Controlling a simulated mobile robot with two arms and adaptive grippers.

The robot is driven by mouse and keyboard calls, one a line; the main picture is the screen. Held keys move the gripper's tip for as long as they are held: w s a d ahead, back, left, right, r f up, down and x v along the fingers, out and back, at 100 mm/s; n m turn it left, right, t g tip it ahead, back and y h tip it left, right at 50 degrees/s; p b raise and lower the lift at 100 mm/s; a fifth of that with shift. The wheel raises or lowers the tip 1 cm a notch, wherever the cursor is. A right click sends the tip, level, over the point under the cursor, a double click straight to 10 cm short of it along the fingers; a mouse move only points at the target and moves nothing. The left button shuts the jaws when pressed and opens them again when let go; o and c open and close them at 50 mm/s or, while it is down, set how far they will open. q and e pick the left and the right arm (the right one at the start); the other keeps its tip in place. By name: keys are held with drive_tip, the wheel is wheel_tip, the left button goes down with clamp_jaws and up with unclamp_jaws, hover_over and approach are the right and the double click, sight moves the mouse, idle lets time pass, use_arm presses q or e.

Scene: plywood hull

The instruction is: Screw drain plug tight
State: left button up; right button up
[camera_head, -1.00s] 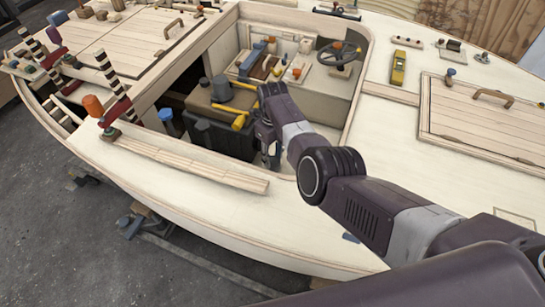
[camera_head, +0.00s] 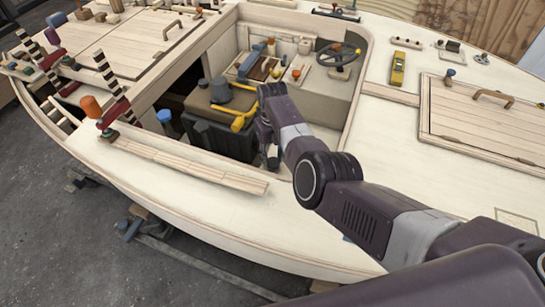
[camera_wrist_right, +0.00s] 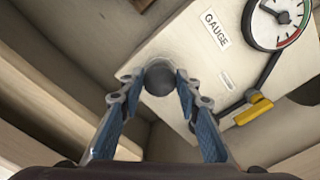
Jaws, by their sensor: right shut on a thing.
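My right gripper (camera_wrist_right: 160,95) is shut on a dark, round-headed plug (camera_wrist_right: 160,77) in the right wrist view. The blue-padded fingers sit on either side of it. It is at the edge of a pale panel (camera_wrist_right: 185,55) marked GAUGE; its threads and how deep it sits are hidden. In the head view my right gripper (camera_head: 269,160) points down inside the boat's open cockpit, and the plug cannot be made out there. My left gripper is not in view.
A round gauge (camera_wrist_right: 280,22) and a yellow-handled valve (camera_wrist_right: 254,108) are beside the plug. In the cockpit, a dark box (camera_head: 222,138) and a grey can (camera_head: 220,90) stand left of my gripper. The light hull rim (camera_head: 250,215) lies in front.

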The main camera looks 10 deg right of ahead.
sight(273, 160)
drive_tip(key=shift+w+r, duration=0.35)
drive_tip(key=shift+r, duration=0.05)
drive_tip(key=o, duration=1)
drive_tip(key=shift+c, duration=0.2)
drive_tip(key=shift+o, duration=1)
drive_tip(key=shift+s, duration=0.2)
drive_tip(key=shift+f, duration=0.15)
wheel_tip(273, 160, up, 12)
drive_tip(key=shift+s, duration=0.1)
